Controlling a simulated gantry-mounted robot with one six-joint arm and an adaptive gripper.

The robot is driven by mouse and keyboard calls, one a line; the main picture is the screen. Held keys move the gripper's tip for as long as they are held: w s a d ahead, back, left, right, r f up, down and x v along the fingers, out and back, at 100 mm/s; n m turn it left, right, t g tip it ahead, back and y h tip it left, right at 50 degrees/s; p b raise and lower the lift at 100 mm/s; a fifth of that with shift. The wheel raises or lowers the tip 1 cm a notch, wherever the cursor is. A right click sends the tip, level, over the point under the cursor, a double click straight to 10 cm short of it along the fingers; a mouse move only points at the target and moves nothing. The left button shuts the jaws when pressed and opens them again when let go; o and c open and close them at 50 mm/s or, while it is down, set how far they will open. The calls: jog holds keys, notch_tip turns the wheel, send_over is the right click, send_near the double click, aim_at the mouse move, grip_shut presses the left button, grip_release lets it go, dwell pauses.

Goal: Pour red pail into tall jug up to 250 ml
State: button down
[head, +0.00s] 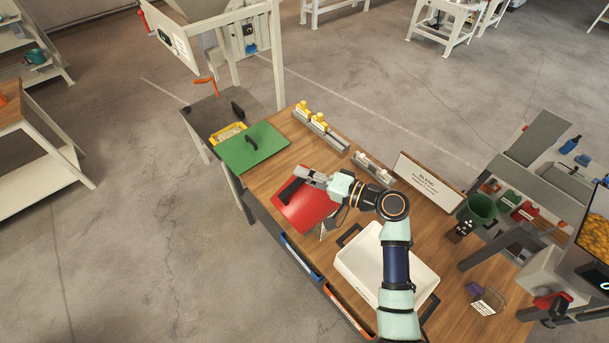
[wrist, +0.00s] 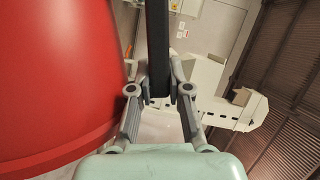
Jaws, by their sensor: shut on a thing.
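The red pail (head: 303,208) is at the front left of the wooden table in the head view. It also fills the left of the wrist view (wrist: 50,80) as a large curved red wall. My gripper (head: 314,178) is shut on a black bar, seemingly the pail's handle (wrist: 157,50), which stands between the fingers in the wrist view. The pail's mouth and contents are hidden. I cannot clearly identify the tall jug. A small pale object (head: 325,233) shows partly beside the pail's lower right edge, too small to tell.
A white tray (head: 362,255) lies right of the pail, under my arm. A green panel with a black handle (head: 255,150) is at left.

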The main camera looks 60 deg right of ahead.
aim_at(296, 181)
jog(key=shift+w+a+r+n+g+p, duration=0.2)
jog(key=shift+a+n+p, duration=0.1)
jog(key=shift+a, duration=0.15)
jog(key=shift+w+a+r+n+g+p, duration=0.15)
jog(key=shift+a+n+p, duration=0.1)
jog(key=shift+a, duration=0.25)
jog(key=shift+w+a+r+n+g+p, duration=0.1)
jog(key=shift+w+a+r+n+p, duration=0.15)
jog(key=shift+a, duration=0.2)
jog(key=shift+w+a+f+n+g+h+p, duration=0.2)
jog(key=shift+a+n, duration=0.3)
jog(key=shift+a, duration=0.2)
jog(key=shift+w+a+f+n+g+h+p, duration=0.1)
jog(key=shift+w+a+n+g+h, duration=0.1)
jog(key=shift+a+n, duration=0.45)
jog(key=shift+w+a+f+n+g+h+p, duration=0.2)
jog(key=shift+a+n, duration=0.15)
jog(key=shift+a, duration=0.45)
jog(key=w+a+f+n+g+h+b, duration=0.1)
jog(key=a+f+n+g+h+b, duration=0.1)
jog(key=f+n+b, duration=0.4)
notch_tip(296, 181, down, 4)
jog(key=shift+a+f+h+b, duration=0.2)
jog(key=shift+a+h+b, duration=0.5)
jog(key=shift+a+h, duration=0.15)
jog(key=shift+w, duration=0.15)
